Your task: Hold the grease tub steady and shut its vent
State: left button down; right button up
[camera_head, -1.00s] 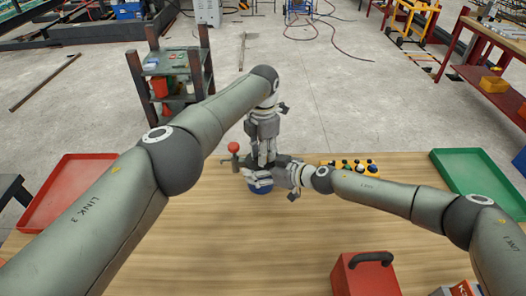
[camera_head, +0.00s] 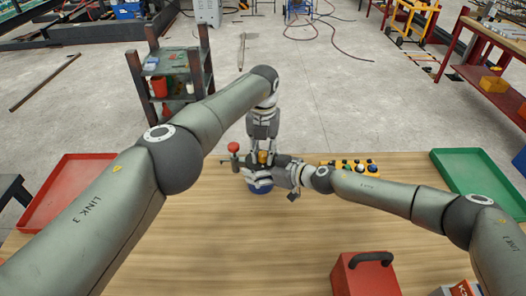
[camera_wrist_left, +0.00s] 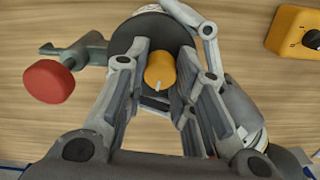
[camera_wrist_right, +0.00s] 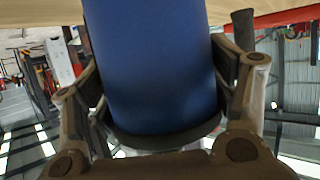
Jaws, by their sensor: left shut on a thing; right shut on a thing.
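The grease tub is a blue round body (camera_head: 260,190) with a dark lid, standing on the wooden table. It fills the middle of the right wrist view (camera_wrist_right: 155,70). An orange vent knob (camera_wrist_left: 160,70) with a pale mark sits on the dark lid (camera_wrist_left: 133,32). My right gripper (camera_head: 262,180) is shut around the tub's side. My left gripper (camera_wrist_left: 165,95) points down from above, shut on the orange knob, with a finger on each side. The fingers hide part of the lid.
A red-knobbed metal fitting (camera_head: 233,148) stands close left of the tub; I cannot tell if they touch. A yellow box with several knobs (camera_head: 347,165) is to the right. A red tray (camera_head: 70,185), green tray (camera_head: 485,175) and red case (camera_head: 365,275) lie further off. The front middle is clear.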

aim_at(263, 153)
pick_arm(q)
jog(key=shift+n, duration=0.5)
jog(key=c, duration=1.2)
grip_release()
jog(key=shift+o, duration=0.2)
jog(key=shift+r, duration=0.1)
jog(key=shift+r, duration=3.9)
pick_arm(e)
jog(key=o, duration=1.6)
